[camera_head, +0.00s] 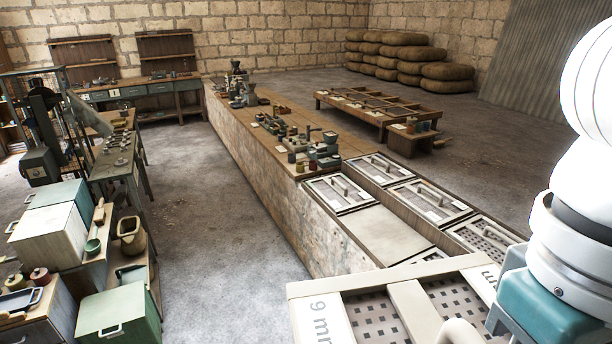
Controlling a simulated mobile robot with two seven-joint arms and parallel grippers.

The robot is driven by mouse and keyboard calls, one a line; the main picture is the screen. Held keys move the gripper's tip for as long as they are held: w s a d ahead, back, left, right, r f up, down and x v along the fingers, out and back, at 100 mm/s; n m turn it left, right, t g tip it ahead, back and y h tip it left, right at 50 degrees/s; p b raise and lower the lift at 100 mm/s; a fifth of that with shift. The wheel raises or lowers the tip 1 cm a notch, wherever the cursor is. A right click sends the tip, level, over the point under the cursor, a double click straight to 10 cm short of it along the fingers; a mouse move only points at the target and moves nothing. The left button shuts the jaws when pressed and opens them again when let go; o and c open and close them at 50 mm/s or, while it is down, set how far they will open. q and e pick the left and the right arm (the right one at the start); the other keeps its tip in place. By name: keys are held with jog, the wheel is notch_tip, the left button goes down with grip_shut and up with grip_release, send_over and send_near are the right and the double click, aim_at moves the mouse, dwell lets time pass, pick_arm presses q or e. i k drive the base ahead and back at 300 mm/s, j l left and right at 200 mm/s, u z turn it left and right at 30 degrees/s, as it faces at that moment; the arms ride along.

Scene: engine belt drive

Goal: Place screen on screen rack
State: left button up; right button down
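A wood-framed screen (412,308) with dark perforated panels and a "9 mm" label fills the bottom foreground, cut off by the lower edge. It appears above the near end of the long stone-sided counter and overlaps it in view. A pale rounded shape, perhaps its handle, shows at the bottom edge. My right arm, white and teal, comes down at the right beside the screen; its fingertips do not show, so I cannot tell whether it grips the screen. The counter's near part, seemingly the screen rack (362,262), holds several framed screens (430,200) around one plain bare bay (388,234). My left gripper is not in view.
Small tools and containers (322,150) crowd the counter beyond the screens. A low wooden table (375,110) stands behind it. Boxes and benches (50,235) line the left side. Open floor (215,220) lies between them and the counter.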

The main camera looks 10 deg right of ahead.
aim_at(382, 231)
jog(key=i+j, duration=0.1)
jog(key=i, duration=0.7)
jog(key=i+j+z, duration=0.1)
jog(key=i, duration=0.75)
jog(key=i+z, duration=0.75)
jog(key=i, duration=0.2)
jog(key=i+j+z, duration=0.25)
jog(key=i+z, duration=0.15)
jog(key=i+j+z, duration=0.35)
jog(key=i, duration=0.15)
jog(key=i+j+z, duration=0.4)
jog(key=i+j, duration=0.2)
jog(key=j, duration=0.1)
